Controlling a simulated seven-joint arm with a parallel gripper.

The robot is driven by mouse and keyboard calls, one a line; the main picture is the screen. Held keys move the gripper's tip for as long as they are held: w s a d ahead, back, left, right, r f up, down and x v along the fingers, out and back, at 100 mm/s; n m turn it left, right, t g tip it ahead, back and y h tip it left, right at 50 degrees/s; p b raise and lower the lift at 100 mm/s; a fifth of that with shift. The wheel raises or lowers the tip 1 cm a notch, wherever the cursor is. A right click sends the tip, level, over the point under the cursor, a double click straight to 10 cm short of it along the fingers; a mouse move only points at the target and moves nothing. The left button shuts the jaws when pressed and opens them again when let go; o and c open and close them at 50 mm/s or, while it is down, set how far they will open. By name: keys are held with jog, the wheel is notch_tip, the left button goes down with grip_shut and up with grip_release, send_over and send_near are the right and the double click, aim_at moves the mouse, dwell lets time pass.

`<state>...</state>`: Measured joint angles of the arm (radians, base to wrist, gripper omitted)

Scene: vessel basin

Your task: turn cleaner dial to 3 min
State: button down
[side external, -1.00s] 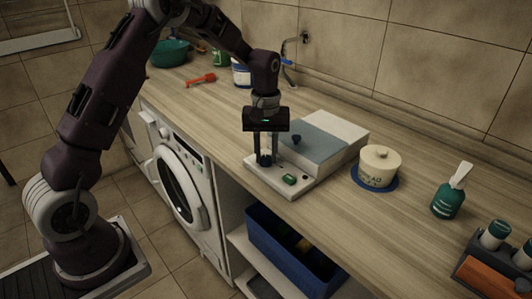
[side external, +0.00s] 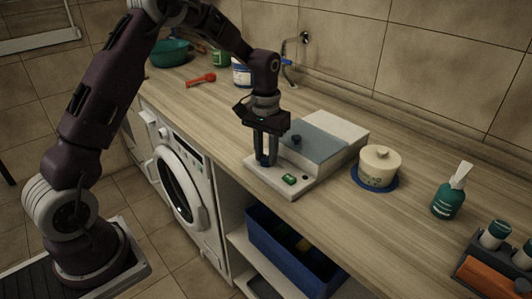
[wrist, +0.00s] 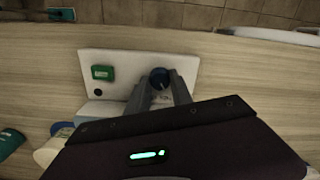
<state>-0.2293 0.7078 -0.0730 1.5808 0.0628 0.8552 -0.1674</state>
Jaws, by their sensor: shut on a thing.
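The cleaner (side external: 325,136) is a white box with a grey-blue lid and a low front panel (side external: 262,181), standing on the wooden counter. Its dial (wrist: 160,77) is a dark blue knob on the panel, seen in the wrist view between my fingertips. My gripper (side external: 266,162) points down over the panel and is shut on the dial. In the side view the fingers mostly hide the dial. A green display or button (side external: 289,179) sits on the panel, also seen in the wrist view (wrist: 103,73). I cannot read the dial's markings.
A lidded cream pot (side external: 379,168) on a blue mat stands right of the cleaner. A green dispenser bottle (side external: 449,201) and a dark caddy (side external: 497,268) are farther right. A red tool (side external: 200,80) and a white tub (side external: 241,74) lie behind. A washing machine (side external: 182,187) is below.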

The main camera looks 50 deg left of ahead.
aim_at(266, 158)
jog(key=m, duration=0.5)
jog(key=shift+m, duration=2.3)
jog(key=c, duration=1.1)
grip_release()
jog(key=shift+c, duration=0.2)
notch_tip(266, 158, up, 6)
jog(key=shift+r, duration=0.55)
